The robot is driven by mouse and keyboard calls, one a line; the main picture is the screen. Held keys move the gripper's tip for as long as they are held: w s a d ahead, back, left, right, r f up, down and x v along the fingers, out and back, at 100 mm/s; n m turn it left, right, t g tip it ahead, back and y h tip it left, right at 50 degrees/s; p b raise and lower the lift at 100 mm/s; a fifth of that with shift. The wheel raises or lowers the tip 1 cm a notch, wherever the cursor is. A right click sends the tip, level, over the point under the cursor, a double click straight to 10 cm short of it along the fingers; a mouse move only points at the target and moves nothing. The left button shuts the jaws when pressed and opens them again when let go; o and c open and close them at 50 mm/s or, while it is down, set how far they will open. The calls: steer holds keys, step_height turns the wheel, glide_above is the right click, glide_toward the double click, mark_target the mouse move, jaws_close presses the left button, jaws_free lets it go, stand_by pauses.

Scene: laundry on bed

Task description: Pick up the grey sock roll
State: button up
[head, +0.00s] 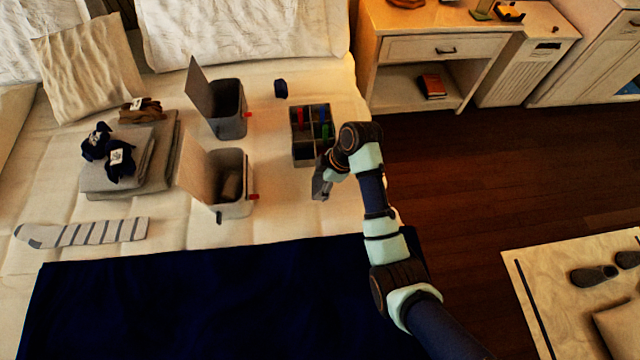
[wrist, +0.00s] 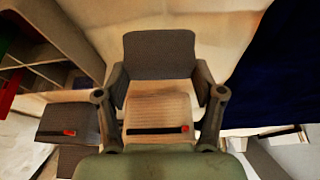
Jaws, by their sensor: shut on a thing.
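My gripper (head: 321,184) hangs over the bed at the lower end of the divided organizer. In the wrist view its two fingers (wrist: 160,78) are shut on the sides of the grey sock roll (wrist: 158,52), a dark grey, squarish bundle. In the head view the roll is mostly hidden by the gripper and hard to make out. The roll looks held near or just above the bedding; I cannot tell whether it touches.
Two open grey bins, an upper one (head: 230,124) and a lower one (head: 236,208), stand left of my gripper. The organizer (head: 303,160) is just above it. A dark roll (head: 281,88) lies farther back. A navy blanket (head: 200,300) covers the front.

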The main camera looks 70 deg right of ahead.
mark_target(320, 183)
step_height(320, 183, up, 18)
steer(key=p, duration=1.1)
steer(key=shift+d, duration=0.1)
